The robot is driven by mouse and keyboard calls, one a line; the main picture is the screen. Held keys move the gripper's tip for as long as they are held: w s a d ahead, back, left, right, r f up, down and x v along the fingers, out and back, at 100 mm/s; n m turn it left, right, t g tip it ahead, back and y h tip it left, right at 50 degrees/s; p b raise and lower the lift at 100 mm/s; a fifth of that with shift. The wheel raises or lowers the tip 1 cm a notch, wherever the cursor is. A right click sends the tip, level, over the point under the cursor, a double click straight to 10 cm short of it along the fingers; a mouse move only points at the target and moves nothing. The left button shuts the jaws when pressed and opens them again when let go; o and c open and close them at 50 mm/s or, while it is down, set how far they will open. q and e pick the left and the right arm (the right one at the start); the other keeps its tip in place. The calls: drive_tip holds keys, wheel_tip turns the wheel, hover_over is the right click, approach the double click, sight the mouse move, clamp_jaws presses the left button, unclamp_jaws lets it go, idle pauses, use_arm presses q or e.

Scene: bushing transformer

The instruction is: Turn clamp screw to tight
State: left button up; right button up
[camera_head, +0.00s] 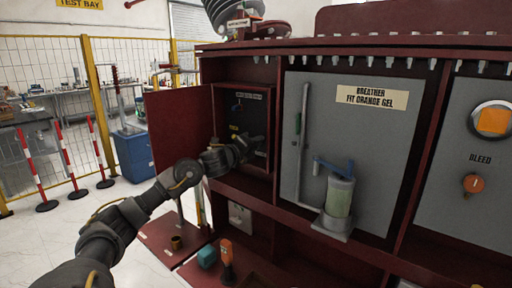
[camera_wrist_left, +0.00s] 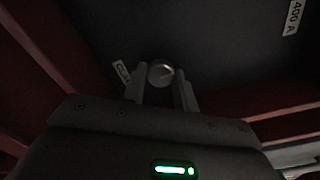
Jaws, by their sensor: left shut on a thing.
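The clamp screw (camera_wrist_left: 161,74) shows in the left wrist view as a round grey head with a pale slot mark, on a dark panel. My left gripper (camera_wrist_left: 162,88) has its two fingers on either side of the screw head and is shut on it. In the head view my left gripper (camera_head: 250,146) reaches into the open compartment on the left of the red cabinet, and its hand hides the screw there. A small label, partly readable, sits left of the screw in the wrist view. My right gripper does not show.
The red cabinet door (camera_head: 181,135) stands open left of the arm. A grey panel (camera_head: 378,112) with a pump-like cylinder (camera_head: 340,194) is to the right. A red shelf (camera_head: 160,240) below holds small items. Red frame edges border the compartment closely.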

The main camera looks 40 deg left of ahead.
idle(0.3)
use_arm(q)
drive_tip(key=o, duration=0.9)
drive_tip(key=shift+o, duration=0.2)
drive_tip(key=shift+s+f, duration=0.1)
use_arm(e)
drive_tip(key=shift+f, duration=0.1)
use_arm(q)
drive_tip(key=s+b, duration=0.5)
drive_tip(key=s, duration=0.5)
drive_tip(key=shift+s, duration=0.3)
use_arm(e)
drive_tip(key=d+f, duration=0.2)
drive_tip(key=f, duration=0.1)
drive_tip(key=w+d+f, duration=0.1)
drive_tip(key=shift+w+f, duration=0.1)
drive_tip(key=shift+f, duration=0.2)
use_arm(q)
drive_tip(key=shift+d, duration=0.1)
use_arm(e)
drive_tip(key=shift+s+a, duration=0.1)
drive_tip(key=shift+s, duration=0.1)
